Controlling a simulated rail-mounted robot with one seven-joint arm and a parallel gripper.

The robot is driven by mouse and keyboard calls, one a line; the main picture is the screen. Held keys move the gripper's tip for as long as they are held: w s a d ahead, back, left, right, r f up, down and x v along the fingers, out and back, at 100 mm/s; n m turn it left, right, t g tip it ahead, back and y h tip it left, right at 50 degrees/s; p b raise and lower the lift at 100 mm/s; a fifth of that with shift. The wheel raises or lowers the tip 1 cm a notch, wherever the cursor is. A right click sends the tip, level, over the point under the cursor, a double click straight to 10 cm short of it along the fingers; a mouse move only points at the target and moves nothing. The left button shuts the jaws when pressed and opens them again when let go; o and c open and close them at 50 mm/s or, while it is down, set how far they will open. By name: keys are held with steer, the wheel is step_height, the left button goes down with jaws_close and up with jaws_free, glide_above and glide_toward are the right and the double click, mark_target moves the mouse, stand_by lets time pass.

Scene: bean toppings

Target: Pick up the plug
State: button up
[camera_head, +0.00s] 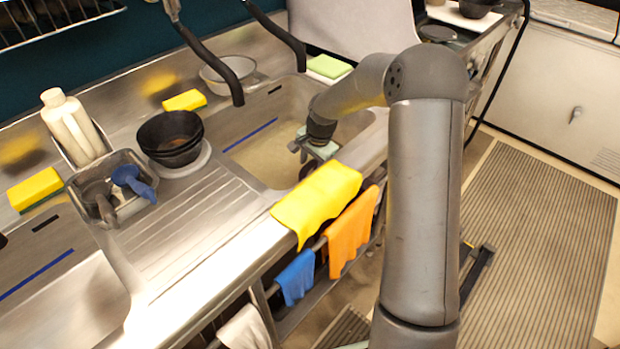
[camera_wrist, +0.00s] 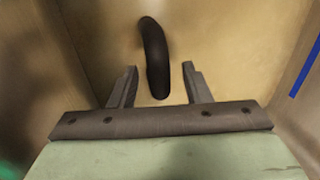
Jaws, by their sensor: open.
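A black, curved, elongated thing (camera_wrist: 155,55) shows in the wrist view on the tan sink floor. It looks like the plug, but I cannot be sure. My gripper (camera_wrist: 159,68) is open, with one finger on each side of the lower part of this black thing in the picture. I cannot tell how far above it the fingers are, and I see no contact. In the head view, my gripper (camera_head: 303,147) reaches into the right sink basin (camera_head: 250,160).
Sink walls stand close on both sides in the wrist view. A yellow cloth (camera_head: 318,200) lies over the counter's front edge. Dark bowls (camera_head: 170,138) and a utensil tub (camera_head: 130,205) stand left of the basin. Black hoses (camera_head: 215,65) hang over the sink.

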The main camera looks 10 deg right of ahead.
steer(key=shift+w+a+f, duration=0.1)
steer(key=shift+f, duration=0.35)
jaws_close()
